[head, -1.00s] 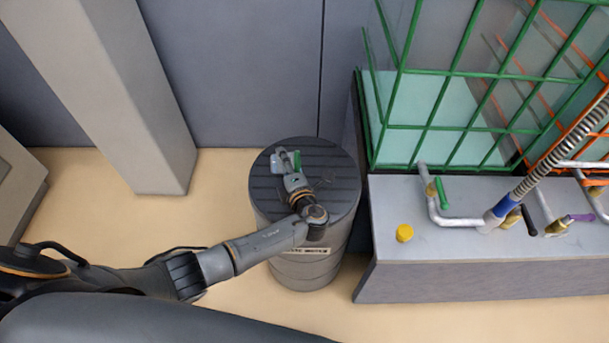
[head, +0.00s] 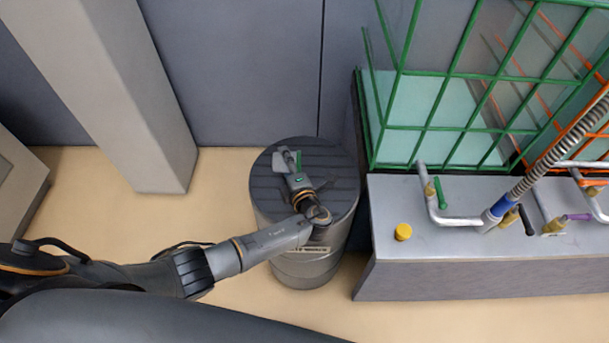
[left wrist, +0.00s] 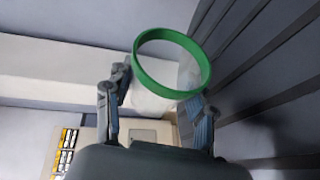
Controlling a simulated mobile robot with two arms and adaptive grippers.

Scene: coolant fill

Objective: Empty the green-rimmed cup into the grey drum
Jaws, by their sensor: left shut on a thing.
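The green-rimmed cup has a pale body (head: 281,164) and a green rim (head: 299,158). It lies tipped on its side above the grey drum (head: 330,165), with its rim towards the right in the head view. My left gripper (head: 288,158) is shut on the cup, over the drum's dark ribbed top. In the left wrist view the green rim (left wrist: 139,73) shows as a ring between the fingers, and the pale body is partly hidden behind it. I cannot see any liquid in the cup or coming from it. My right gripper is not in view.
A grey bench (head: 450,270) stands right of the drum, carrying a yellow cap (head: 403,232) and pipes with coloured valve handles. A green-caged tank (head: 415,105) is behind it. A grey pillar (head: 120,100) stands left, with open floor (head: 215,200) between it and the drum.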

